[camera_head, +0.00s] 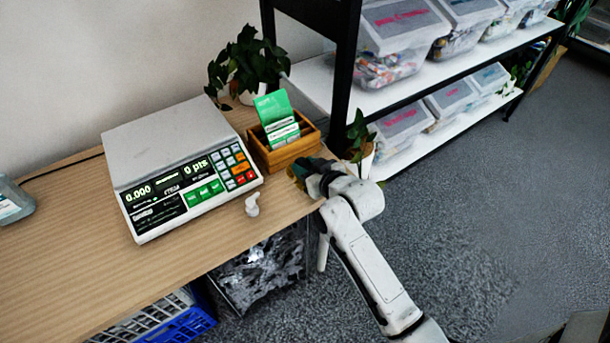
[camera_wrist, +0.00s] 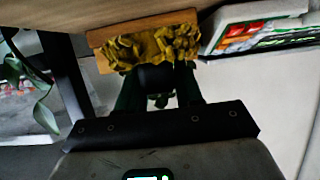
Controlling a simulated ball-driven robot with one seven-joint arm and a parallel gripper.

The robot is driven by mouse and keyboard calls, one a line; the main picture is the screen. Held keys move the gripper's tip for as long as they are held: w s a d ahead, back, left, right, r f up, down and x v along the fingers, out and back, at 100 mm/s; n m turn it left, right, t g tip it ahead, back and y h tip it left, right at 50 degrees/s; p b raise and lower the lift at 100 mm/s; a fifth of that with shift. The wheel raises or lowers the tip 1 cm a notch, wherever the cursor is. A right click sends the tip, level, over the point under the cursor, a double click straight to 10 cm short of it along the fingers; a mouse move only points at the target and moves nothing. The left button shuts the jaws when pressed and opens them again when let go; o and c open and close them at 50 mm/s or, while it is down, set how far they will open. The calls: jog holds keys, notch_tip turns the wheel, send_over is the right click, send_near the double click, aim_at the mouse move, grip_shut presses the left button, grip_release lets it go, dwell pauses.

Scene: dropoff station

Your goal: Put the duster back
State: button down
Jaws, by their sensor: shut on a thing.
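The duster (camera_wrist: 150,45) shows in the wrist view as a crumpled yellow head just past my gripper (camera_wrist: 158,85). My gripper is shut on it, and the dark fingers hide its lower part. In the head view my gripper (camera_head: 318,178) is at the table's right end, just right of the wooden box (camera_head: 290,157). Only a small yellowish bit of the duster (camera_head: 299,169) shows there. In the wrist view the wooden box (camera_wrist: 96,38) is right behind the duster head; I cannot tell whether they touch.
A scale (camera_head: 170,130) stands left of the box, which holds green and white cards (camera_head: 278,115). A small white object (camera_head: 252,204) lies in front of the scale. Potted plants (camera_head: 245,65) stand behind. A shelf (camera_head: 400,85) with clear bins is at the back right.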

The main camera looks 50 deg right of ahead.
jog(key=shift+w+f, duration=0.15)
jog(key=shift+f, duration=0.75)
jog(key=shift+w+f, duration=0.1)
jog(key=shift+f, duration=0.8)
jog(key=shift+f+b, duration=0.15)
jog(key=shift+b, duration=0.15)
jog(key=c, duration=0.7)
grip_release()
jog(key=shift+c, duration=0.2)
jog(key=v, duration=1.2)
jog(key=s+a+f+n+g+y, duration=0.1)
jog(key=s+a+f+g, duration=0.2)
jog(key=s+a+g, duration=0.3)
jog(key=s+a+f+n+g+y, duration=0.1)
jog(key=s+a+f+g, duration=0.3)
jog(key=s, duration=0.5)
jog(key=shift+s+a+f+n+g+y, duration=0.3)
jog(key=shift+s+a+n+g+y, duration=0.1)
jog(key=shift+a+g+y, duration=0.5)
